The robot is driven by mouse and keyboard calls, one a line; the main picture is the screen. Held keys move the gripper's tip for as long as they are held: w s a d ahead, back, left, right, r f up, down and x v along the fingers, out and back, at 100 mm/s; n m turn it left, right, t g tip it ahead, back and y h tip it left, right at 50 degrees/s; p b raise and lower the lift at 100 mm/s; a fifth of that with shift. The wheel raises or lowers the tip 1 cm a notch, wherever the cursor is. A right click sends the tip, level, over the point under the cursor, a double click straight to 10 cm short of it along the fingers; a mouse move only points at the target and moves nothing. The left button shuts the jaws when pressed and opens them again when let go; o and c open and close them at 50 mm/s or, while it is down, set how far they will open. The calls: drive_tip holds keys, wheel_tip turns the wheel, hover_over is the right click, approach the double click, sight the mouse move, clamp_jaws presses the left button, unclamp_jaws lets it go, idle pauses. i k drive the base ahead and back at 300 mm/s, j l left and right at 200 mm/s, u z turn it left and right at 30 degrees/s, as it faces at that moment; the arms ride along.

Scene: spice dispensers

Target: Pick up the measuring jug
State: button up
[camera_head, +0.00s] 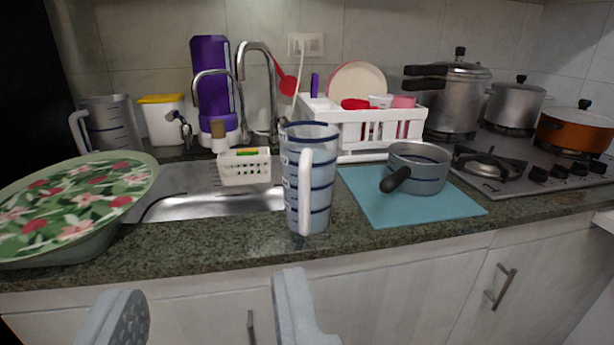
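A tall clear measuring jug (322,192) with blue bands and a white handle stands upright near the front edge of the counter, in the middle of the view. Its handle faces me. A second clear jug (113,122) with dark markings and a handle on its left stands at the back left, partly hidden by the flowered tray. My gripper (207,290) is open and empty at the bottom of the view. Its two fingers are wide apart, in front of the counter, nearer to me than the central jug and mostly to its left.
A flowered tray (75,200) on a green basin fills the left front. The sink (215,205) lies behind my gripper. A saucepan (425,170) on a blue mat (400,208) stands right of the central jug, with a white dish rack (350,130) behind.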

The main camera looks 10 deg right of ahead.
sight(309, 148)
drive_tip(key=i+l+z, duration=0.25)
drive_tip(key=i+l, duration=0.25)
drive_tip(key=i+l+z, duration=0.25)
drive_tip(key=i, duration=0.45)
drive_tip(key=u, duration=1)
drive_tip(key=l+u, duration=0.15)
drive_tip(key=k+j, duration=0.2)
drive_tip(key=k, duration=0.25)
